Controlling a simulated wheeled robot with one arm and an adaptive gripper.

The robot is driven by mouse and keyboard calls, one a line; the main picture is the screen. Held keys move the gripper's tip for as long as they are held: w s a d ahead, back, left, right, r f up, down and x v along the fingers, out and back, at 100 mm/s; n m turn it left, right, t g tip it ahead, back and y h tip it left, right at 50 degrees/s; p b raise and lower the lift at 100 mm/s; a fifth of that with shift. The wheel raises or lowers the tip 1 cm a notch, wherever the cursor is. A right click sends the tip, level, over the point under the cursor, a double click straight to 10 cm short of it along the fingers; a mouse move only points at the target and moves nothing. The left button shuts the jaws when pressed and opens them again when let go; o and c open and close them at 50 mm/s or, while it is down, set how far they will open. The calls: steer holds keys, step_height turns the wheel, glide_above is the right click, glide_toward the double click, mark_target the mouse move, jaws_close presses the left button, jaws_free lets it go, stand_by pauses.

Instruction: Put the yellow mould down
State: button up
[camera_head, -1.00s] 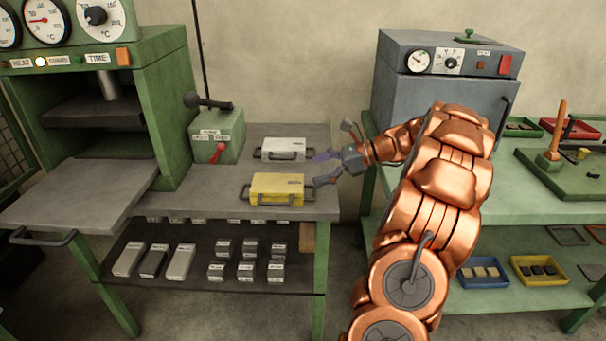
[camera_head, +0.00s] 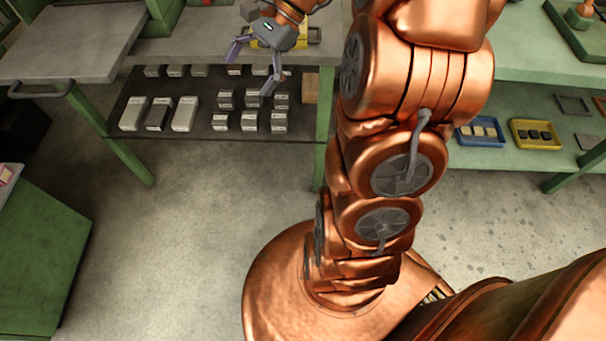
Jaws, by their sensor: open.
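The yellow mould (camera_head: 302,35) is on the grey bench top (camera_head: 215,48) at the upper middle, near the bench's front edge. Most of it is hidden behind my gripper and wrist; a yellow strip and a dark handle at its right end show. My gripper (camera_head: 251,73) is open and empty, with its two fingers apart and pointing down and left. In the picture it overlaps the mould and the front edge of the bench. I cannot tell whether it touches the mould.
Several grey blocks (camera_head: 185,114) stand on the shelf below the bench. A grey plate (camera_head: 70,42) with a handle juts out at the upper left.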

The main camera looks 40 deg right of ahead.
steer(key=s+a+f+n+g+h, duration=0.2)
steer(key=s+a+n+g+h, duration=0.1)
steer(key=s+a+n, duration=0.65)
steer(key=s+d+f+n+h, duration=0.1)
steer(key=s+n+h, duration=0.2)
steer(key=s, duration=0.4)
steer(key=s+d+f+n+h, duration=0.2)
steer(key=s+n+h, duration=0.1)
steer(key=s, duration=0.5)
steer(key=shift+d+f+g, duration=0.2)
steer(key=shift+d+g, duration=0.1)
steer(key=shift+g, duration=0.1)
step_height(320, 180, up, 17)
steer(key=w+t+p, duration=0.1)
steer(key=p, duration=1.5)
steer(key=shift+r, duration=0.2)
steer(key=shift+f, duration=0.1)
steer(key=shift+c, duration=0.2)
